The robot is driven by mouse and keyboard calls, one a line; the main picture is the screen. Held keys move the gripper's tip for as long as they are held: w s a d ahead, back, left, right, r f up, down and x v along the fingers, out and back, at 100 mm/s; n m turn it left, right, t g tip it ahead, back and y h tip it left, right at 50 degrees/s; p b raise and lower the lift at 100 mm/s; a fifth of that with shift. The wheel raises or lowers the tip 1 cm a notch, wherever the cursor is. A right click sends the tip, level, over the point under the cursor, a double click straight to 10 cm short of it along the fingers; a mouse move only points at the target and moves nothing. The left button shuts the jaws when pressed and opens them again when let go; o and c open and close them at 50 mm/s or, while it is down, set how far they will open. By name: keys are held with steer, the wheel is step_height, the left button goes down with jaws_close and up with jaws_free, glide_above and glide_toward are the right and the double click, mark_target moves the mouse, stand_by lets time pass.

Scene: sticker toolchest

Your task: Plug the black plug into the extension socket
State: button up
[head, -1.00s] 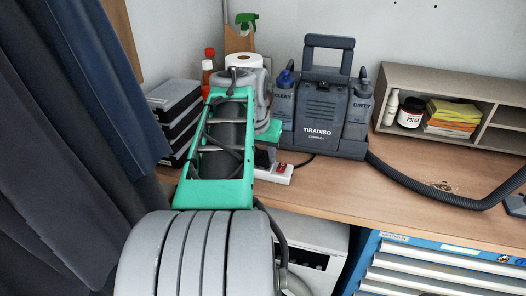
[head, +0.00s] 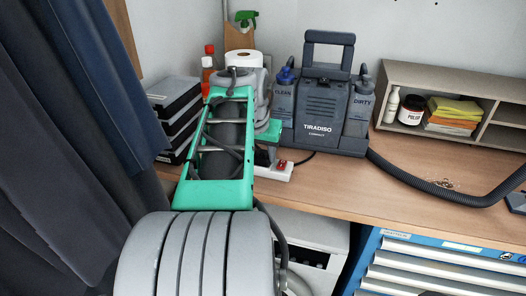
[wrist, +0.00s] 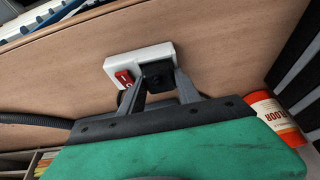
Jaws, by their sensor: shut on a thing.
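The white extension socket (wrist: 138,59) lies on the wooden worktop, with a red switch (wrist: 124,78) near one end. In the head view the socket (head: 278,173) shows partly, behind my arm. My gripper (wrist: 161,82) is shut on the black plug (wrist: 157,73), with one grey finger on each side of it. The plug is at the socket, beside the red switch, and overlaps its face in the wrist view. I cannot tell how deep its pins sit. In the head view my arm hides the plug.
The grey Tiradiso machine (head: 318,115) stands just right of the socket, with its hose (head: 430,190) running right. Black cases (head: 176,105) and a red-orange bottle (head: 207,74) stand on the left. A shelf (head: 455,82) is at the back right.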

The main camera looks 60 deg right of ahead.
steer(key=shift+f, duration=0.35)
steer(key=shift+s+a+f+b, duration=0.1)
steer(key=shift+a+f+b, duration=0.2)
steer(key=shift+f, duration=0.25)
steer(key=o, duration=1)
steer(key=shift+f, duration=0.1)
steer(key=shift+o, duration=1.4)
steer(key=shift+r, duration=0.25)
steer(key=shift+o, duration=0.4)
steer(key=d+v, duration=0.1)
steer(key=v, duration=0.8)
steer(key=shift+r, duration=0.15)
